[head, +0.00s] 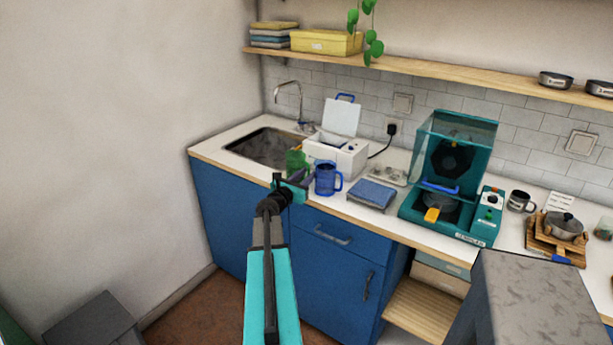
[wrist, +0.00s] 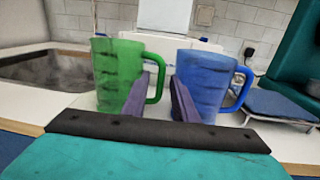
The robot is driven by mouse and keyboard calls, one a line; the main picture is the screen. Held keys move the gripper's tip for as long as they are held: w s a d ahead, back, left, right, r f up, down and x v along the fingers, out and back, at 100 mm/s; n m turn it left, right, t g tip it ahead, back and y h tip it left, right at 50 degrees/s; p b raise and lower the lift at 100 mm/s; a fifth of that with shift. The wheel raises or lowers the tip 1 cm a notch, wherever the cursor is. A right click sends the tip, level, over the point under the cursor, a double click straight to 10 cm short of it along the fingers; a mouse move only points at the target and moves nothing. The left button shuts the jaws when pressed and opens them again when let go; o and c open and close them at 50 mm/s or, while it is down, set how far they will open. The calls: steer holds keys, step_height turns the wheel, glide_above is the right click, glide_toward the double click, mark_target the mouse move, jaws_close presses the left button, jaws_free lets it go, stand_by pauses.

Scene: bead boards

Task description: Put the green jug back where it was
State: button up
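The green jug (head: 297,160) stands upright on the counter by the sink's right end. In the wrist view the green jug (wrist: 115,72) is left of centre, with its handle to the right. The blue jug (head: 325,180) stands close to its right; it also shows in the wrist view (wrist: 203,85). My gripper (head: 296,181) is at the counter's front edge, in front of the jugs. In the wrist view my gripper (wrist: 160,85) has its purple fingers apart, with the green handle showing between them. I cannot tell whether a finger touches the handle.
The sink (head: 262,147) lies left of the jugs. A white box with a raised lid (head: 338,155) stands behind them. A blue folded cloth (head: 372,195) and a teal machine (head: 448,215) are to the right. A shelf (head: 420,70) runs above.

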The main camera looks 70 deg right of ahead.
steer(key=w+a+b, duration=0.2)
steer(key=a+b, duration=0.1)
steer(key=a, duration=0.9)
steer(key=shift+w+a, duration=0.15)
steer(key=shift+a, duration=0.25)
stand_by(0.4)
steer(key=shift+f, duration=0.1)
